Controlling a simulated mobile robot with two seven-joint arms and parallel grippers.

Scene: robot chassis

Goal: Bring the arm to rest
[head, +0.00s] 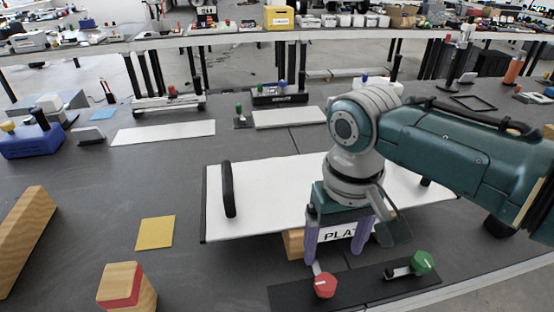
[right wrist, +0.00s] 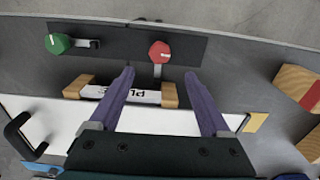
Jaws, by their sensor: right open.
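My right arm reaches in from the right in the head view. Its gripper (head: 339,238) points down with its two purple fingers apart and nothing between them. In the right wrist view, the open fingers (right wrist: 160,80) frame part of a white label block with wooden ends (right wrist: 140,94). In the head view this label block (head: 340,234) is partly hidden behind the fingers. The red knob (head: 325,285) lies just in front of the fingertips, and I cannot tell whether they touch it. My left gripper is not in view.
A green knob (head: 423,262) sits on the black strip (head: 365,287) at the front edge. A white board with black handles (head: 270,190) lies beneath my right arm. A yellow square (head: 155,233) and wooden blocks (head: 126,287) lie left. Bare grey table shows between them.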

